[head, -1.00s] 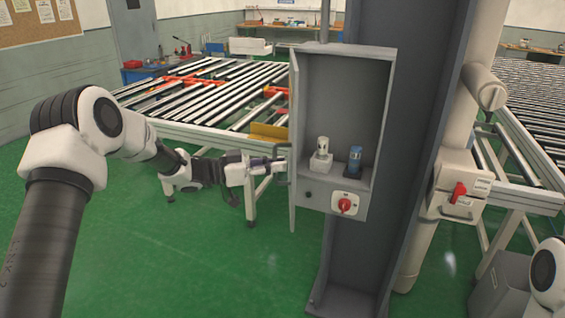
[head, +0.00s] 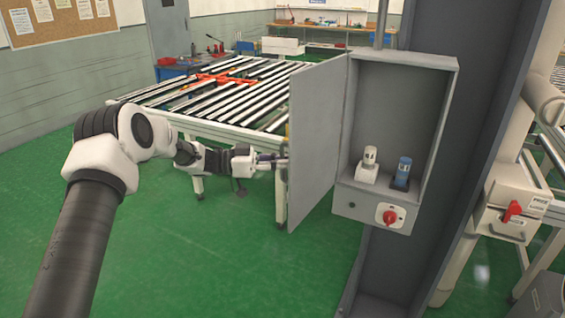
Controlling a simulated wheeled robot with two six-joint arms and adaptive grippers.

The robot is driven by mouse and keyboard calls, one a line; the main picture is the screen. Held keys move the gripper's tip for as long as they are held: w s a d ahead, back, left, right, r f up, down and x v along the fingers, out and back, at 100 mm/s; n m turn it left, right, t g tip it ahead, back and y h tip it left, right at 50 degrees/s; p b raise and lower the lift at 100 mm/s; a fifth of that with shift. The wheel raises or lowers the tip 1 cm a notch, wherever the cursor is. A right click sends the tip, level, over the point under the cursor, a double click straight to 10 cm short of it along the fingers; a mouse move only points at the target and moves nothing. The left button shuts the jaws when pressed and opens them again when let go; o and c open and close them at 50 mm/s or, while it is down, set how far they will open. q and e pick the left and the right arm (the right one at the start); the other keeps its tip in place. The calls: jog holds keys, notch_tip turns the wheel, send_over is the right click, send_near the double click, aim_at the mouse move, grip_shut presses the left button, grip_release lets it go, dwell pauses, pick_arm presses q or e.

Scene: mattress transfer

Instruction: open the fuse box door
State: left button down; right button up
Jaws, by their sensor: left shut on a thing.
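The grey fuse box (head: 398,110) is mounted on a dark column, right of centre in the head view. Its door (head: 318,140) is swung out to the left, and the inside of the box is exposed. Inside stand a white fuse (head: 368,166) and a blue fuse (head: 402,174). A red rotary switch (head: 389,216) is on the lower front panel. My left gripper (head: 278,160) is at the door's outer left edge, shut on the door handle, which is mostly hidden by the fingers and the door edge. My right gripper is out of view.
A roller conveyor table (head: 225,92) stands behind the door and my left arm. The dark column (head: 465,160) blocks the right side, with a white switch unit (head: 512,212) beyond it. Green floor (head: 240,270) is clear at the lower middle.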

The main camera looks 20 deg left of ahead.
pick_arm(q)
jog(key=c, duration=1.2)
grip_release()
jog(key=v, duration=1.2)
jog(key=shift+r, duration=0.1)
